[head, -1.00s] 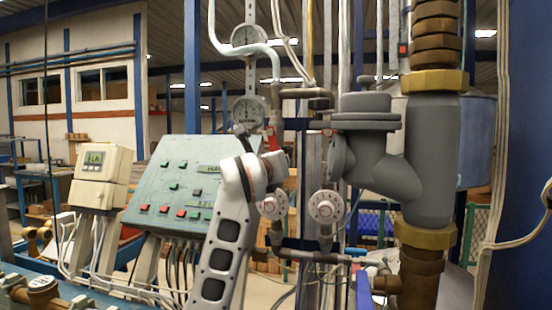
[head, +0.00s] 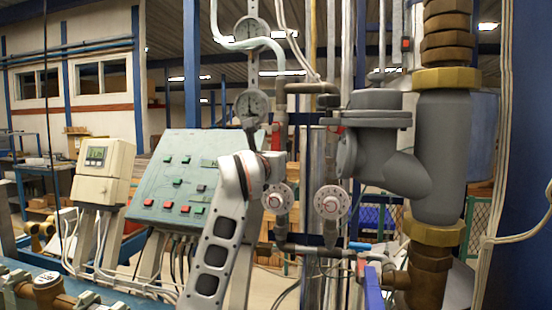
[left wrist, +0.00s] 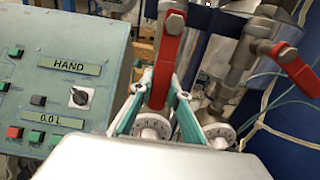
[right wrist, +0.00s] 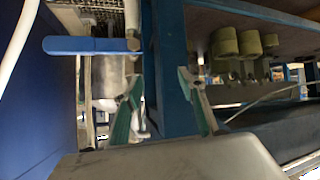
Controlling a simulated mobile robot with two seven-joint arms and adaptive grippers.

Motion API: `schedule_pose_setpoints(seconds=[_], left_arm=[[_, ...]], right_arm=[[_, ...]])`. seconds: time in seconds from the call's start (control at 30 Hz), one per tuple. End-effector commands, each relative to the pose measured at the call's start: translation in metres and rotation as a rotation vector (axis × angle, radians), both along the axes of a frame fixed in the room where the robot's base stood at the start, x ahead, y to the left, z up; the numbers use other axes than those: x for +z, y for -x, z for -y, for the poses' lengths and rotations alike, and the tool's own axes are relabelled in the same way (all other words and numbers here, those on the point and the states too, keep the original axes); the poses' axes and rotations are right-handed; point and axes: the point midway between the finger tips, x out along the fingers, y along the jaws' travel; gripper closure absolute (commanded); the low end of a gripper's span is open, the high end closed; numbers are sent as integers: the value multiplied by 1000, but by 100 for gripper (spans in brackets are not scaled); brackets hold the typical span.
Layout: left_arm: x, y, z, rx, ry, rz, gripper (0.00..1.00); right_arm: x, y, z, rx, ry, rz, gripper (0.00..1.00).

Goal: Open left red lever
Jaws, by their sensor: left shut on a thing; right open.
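The left red lever (left wrist: 168,50) stands roughly upright between the teal fingers of my left gripper (left wrist: 159,112), which is shut on its lower part. In the head view the left red lever (head: 279,134) shows as a small red strip beside the left vertical pipe; my arm's wrist hides much of the gripper there. A second red lever (left wrist: 295,70) slants down to the right in the left wrist view, apart from the gripper. My right gripper (right wrist: 163,108) is open, its two teal fingers well apart with nothing held, near a blue post (right wrist: 168,60).
Two white round dials (head: 277,198) (head: 331,202) sit below the levers. A control panel (head: 150,185) stands left of my arm. A large grey valve body (head: 378,140) stands to the right. A blue handle (right wrist: 85,46) lies left of the right gripper.

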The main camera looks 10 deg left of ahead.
Motion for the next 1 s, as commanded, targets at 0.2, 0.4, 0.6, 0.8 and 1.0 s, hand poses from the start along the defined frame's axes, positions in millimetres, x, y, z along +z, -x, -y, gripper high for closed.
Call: schedule_pose_setpoints(seconds=[0.2, 0.4, 0.6, 0.8, 1.0], left_arm=[[0, 0, -1, 3, -3, 1, 66], [0, 0, -1, 2, -2, 1, 66], [1, 10, -1, 2, 0, 3, 66], [1, 44, -2, 2, -1, 3, 66], [0, 83, -4, 2, -1, 3, 66]], right_arm=[[0, 0, 0, 0, 0, 0, 59], [1, 0, 1, 1, 1, 1, 59], [1, 0, 1, 0, 2, 2, 59], [1, 0, 0, 1, 0, 1, 59], [1, 0, 0, 0, 0, 1, 59]])
